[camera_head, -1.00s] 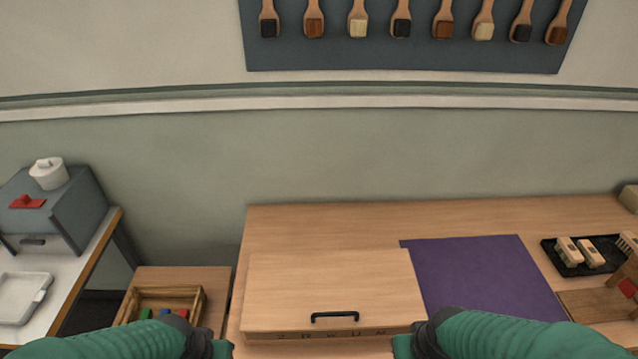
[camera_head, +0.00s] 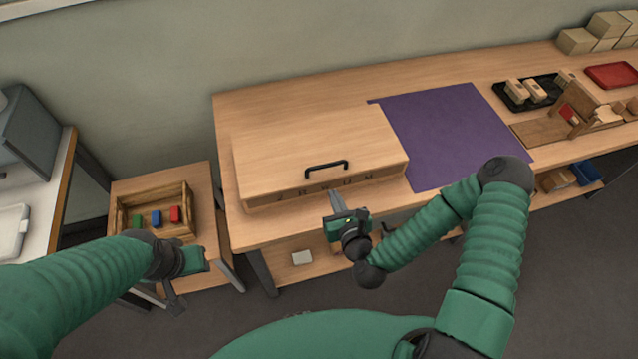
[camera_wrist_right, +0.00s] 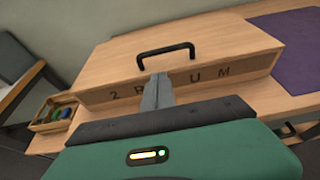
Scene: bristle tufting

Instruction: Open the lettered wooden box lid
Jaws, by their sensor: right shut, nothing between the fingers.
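The lettered wooden box (camera_head: 320,150) sits on the table with its lid down. Dark letters run along its front face, and a black handle (camera_head: 326,165) stands near the lid's front edge. The box (camera_wrist_right: 185,60) and its handle (camera_wrist_right: 166,53) also show in the right wrist view. My right gripper (camera_head: 336,197) is shut and empty, just in front of the box's front face and below the handle. In the right wrist view its fingers (camera_wrist_right: 157,80) point at the lettered front; contact cannot be told. My left gripper (camera_head: 175,300) hangs low at the left, its fingers pointing down.
A purple mat (camera_head: 450,130) lies right of the box. A black tray (camera_head: 530,95) with brushes and a wooden stand are farther right. A wooden tray (camera_head: 125,215) with coloured blocks sits on a small table at left. A shelf lies under the main table.

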